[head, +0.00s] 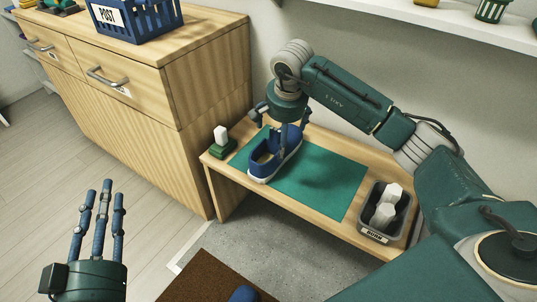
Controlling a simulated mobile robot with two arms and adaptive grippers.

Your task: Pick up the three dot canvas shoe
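A blue canvas shoe (262,168) with a pale sole stands upright on the green mat (325,184) on the low wooden bench. No dot marks can be made out on it at this size. My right gripper (283,123) is just above the shoe's far end, pointing down. Its fingers are spread apart. Whether any finger touches the shoe cannot be told. My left gripper (104,187) is at the lower left, over the floor, with its fingers apart and pointing up, empty. It is well away from the shoe.
A grey bin (371,222) with white items stands at the bench's right end. A small green-and-white object (220,142) stands at its left end. A wooden cabinet (165,100) carries a blue POST crate (136,17). A blue object (243,294) is partly visible on the brown doormat (205,281).

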